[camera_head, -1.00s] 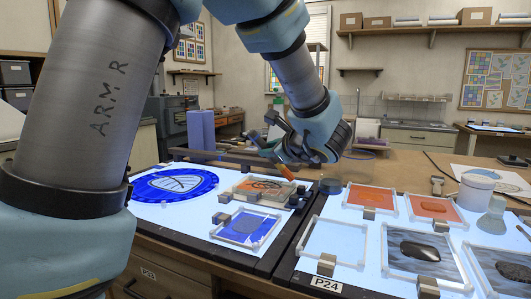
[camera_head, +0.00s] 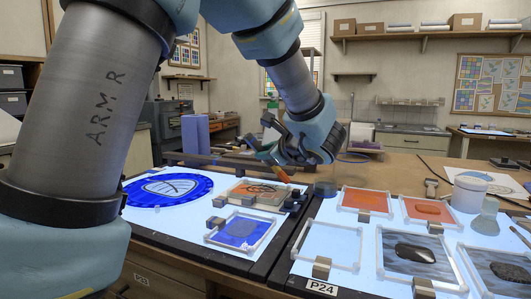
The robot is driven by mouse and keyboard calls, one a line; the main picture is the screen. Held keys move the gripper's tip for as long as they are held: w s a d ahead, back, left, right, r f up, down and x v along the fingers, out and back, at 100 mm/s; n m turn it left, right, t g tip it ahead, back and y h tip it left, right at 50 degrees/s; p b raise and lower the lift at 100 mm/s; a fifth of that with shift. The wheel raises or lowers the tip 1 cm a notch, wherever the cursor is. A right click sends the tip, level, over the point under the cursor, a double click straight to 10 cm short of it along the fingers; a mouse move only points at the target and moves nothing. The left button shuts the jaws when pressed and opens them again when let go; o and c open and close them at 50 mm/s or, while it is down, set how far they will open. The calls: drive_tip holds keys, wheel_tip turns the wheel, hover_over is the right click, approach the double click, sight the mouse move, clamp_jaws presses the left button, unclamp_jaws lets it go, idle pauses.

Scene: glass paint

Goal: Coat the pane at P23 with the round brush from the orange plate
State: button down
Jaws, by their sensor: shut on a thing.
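My gripper (camera_head: 272,148) is shut on a slim brush with an orange lower end (camera_head: 283,174), held tilted above the back right of the left light table. The jaws and my wrist hide much of the brush. Just below and left of it lies a wood-edged plate with orange paint and dark strokes (camera_head: 241,188). In front of that is a framed blue pane (camera_head: 240,231) with a duller patch in its middle.
The right table holds a clear framed pane (camera_head: 327,244), two orange panes (camera_head: 366,201), dark-blobbed grey panes (camera_head: 413,252) and a white tub (camera_head: 471,190). A round blue and white glass piece (camera_head: 168,190) lies on the left table. Small clamps edge the panes.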

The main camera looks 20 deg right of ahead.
drive_tip(key=shift+f+b, duration=0.5)
drive_tip(key=shift+b, duration=0.2)
idle(0.5)
drive_tip(key=shift+w+a+f+b, duration=0.15)
drive_tip(key=shift+w+a+b, duration=0.4)
drive_tip(key=shift+w+a, duration=0.1)
drive_tip(key=w+a+b, duration=0.5)
drive_tip(key=w+a, duration=0.2)
drive_tip(key=shift+a, duration=0.4)
idle(0.9)
drive_tip(key=shift+w, duration=0.1)
wheel_tip(320, 180, up, 5)
drive_tip(key=p, duration=0.3)
